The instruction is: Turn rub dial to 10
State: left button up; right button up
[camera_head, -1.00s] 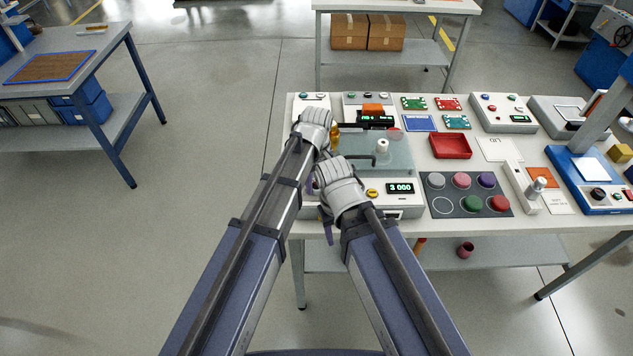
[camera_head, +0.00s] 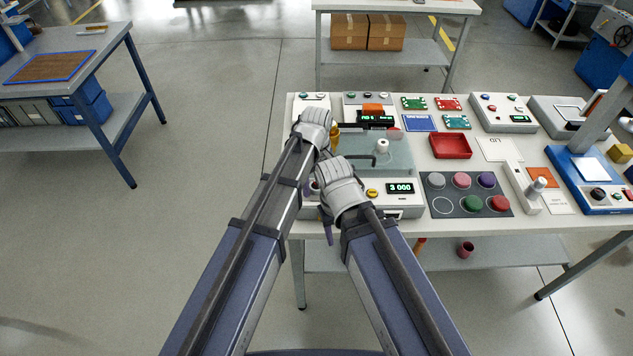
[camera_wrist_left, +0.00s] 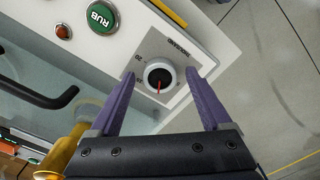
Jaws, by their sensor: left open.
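The dial (camera_wrist_left: 159,77) is a black knob with a red pointer line inside a pale ring, on a grey plate lettered THOUSAND. Its line points to the bottom of the left wrist view. A 20 shows beside it; another mark is partly hidden. My left gripper (camera_wrist_left: 160,86) is open, with one purple finger on each side of the dial; I cannot tell whether they touch it. A green RUB button (camera_wrist_left: 101,18) is on the same panel. In the head view the dial is hidden behind my arms. My right gripper's jaws cannot be made out.
A brass-coloured post (camera_wrist_left: 66,148) and a dark bent handle (camera_wrist_left: 60,98) are close to the left finger. A yellow button (camera_head: 372,193) is by the display. To the right lie a mat of coloured discs (camera_head: 440,206) and a red tray (camera_head: 450,146).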

aim_at(316, 185)
pick_arm(q)
jog(key=shift+r, duration=0.1)
notch_tip(316, 185, up, 8)
jog(key=p, duration=0.8)
jog(key=shift+f, duration=0.2)
jog(key=s+a+m, duration=0.4)
jog(key=s+a, duration=0.1)
jog(key=a, duration=0.4)
jog(key=s+a+m, duration=0.4)
jog(key=s+a, duration=0.2)
jog(key=a, duration=0.2)
jog(key=s+d+f+m+b, duration=0.2)
jog(key=s+d, duration=0.1)
jog(key=d, duration=0.2)
jog(key=s+d+f+m+y+b, duration=0.1)
jog(key=s+d+m+b, duration=0.1)
jog(key=d, duration=0.3)
jog(key=shift+s+d+f, duration=0.3)
jog(key=shift+s+f, duration=0.05)
jog(key=shift+s, duration=0.05)
dwell(0.7)
